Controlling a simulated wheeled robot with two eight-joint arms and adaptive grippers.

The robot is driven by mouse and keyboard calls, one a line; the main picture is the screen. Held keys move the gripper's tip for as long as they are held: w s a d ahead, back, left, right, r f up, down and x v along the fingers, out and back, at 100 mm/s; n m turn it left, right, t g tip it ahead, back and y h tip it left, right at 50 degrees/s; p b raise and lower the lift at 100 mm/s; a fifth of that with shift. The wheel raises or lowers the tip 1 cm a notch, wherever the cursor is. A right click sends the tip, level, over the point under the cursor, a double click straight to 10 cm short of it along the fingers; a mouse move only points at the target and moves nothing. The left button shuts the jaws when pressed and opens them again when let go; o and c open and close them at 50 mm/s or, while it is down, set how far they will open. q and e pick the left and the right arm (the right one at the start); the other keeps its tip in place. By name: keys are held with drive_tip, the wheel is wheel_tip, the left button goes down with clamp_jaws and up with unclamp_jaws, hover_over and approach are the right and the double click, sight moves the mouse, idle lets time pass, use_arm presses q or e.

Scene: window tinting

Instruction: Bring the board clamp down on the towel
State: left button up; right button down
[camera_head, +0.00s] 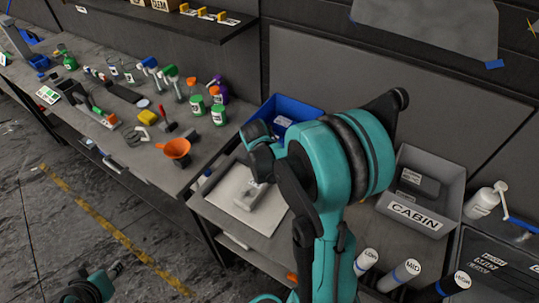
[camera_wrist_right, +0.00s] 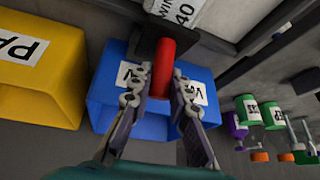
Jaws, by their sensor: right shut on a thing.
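In the head view my teal right arm hides the clamp and the fingers. I cannot tell whether the sheet is the towel. My left gripper (camera_head: 112,271) is low at the left in the head view, away from the bench; its jaws are unclear.
A blue bin (camera_head: 292,104) stands behind the sheet. A grey CABIN bin (camera_head: 437,164) is at the right. A yellow bin (camera_wrist_right: 42,65) shows beside the blue one in the wrist view.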

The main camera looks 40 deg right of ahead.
drive_tip(key=shift+s+a+f+t+h+b, duration=0.3)
drive_tip(key=shift+a+f+t+h+b, duration=0.35)
drive_tip(key=shift+h+b, duration=0.8)
drive_tip(key=c, duration=1.4)
unclamp_jaws()
drive_tip(key=shift+a, duration=0.1)
drive_tip(key=v, duration=1.2)
drive_tip(key=shift+w+r, duration=0.1)
